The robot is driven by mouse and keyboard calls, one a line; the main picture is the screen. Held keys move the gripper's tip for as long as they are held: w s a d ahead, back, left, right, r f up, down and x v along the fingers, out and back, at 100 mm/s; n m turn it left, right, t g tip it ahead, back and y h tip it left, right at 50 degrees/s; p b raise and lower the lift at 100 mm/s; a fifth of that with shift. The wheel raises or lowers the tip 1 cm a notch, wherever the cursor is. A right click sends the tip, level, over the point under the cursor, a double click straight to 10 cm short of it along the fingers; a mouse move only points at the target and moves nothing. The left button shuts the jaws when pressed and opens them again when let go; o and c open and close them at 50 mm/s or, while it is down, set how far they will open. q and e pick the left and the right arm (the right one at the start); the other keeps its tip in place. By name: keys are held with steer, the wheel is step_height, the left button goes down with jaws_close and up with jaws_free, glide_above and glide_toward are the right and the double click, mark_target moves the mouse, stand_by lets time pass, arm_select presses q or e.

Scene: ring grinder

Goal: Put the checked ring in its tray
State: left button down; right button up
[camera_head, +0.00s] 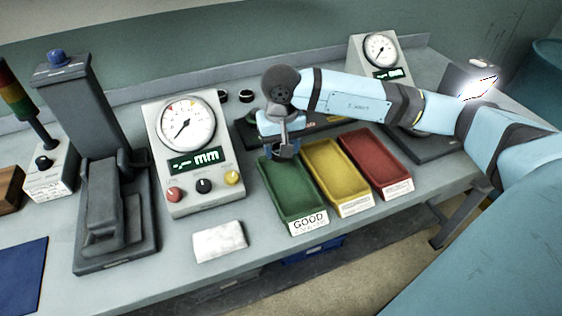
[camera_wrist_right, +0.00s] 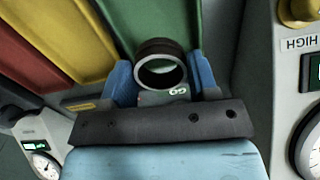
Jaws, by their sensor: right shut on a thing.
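My right gripper (camera_head: 284,150) is above the back end of the green tray (camera_head: 291,192), which has a GOOD label on its front. In the right wrist view the gripper (camera_wrist_right: 161,80) has its blue fingers shut on a dark metal ring (camera_wrist_right: 159,47). The ring's round opening faces the camera, and the green tray (camera_wrist_right: 150,18) is behind it. In the head view the gripper hides most of the ring. A yellow tray (camera_head: 336,178) and a red tray (camera_head: 376,163) stand to the right of the green one. My left gripper is not in view.
A gauge box with a dial (camera_head: 187,125) stands left of the green tray, and a second dial gauge (camera_head: 380,50) stands at the back right. A white block (camera_head: 219,241) lies near the front edge. A dark grey press-like device (camera_head: 105,210) is at the left.

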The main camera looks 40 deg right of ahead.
mark_target(281, 172)
steer(key=shift+f, duration=2.75)
steer(key=shift+f+b, duration=0.15)
steer(key=shift+b, duration=0.15)
steer(key=o, duration=0.8)
steer(key=shift+c, duration=0.2)
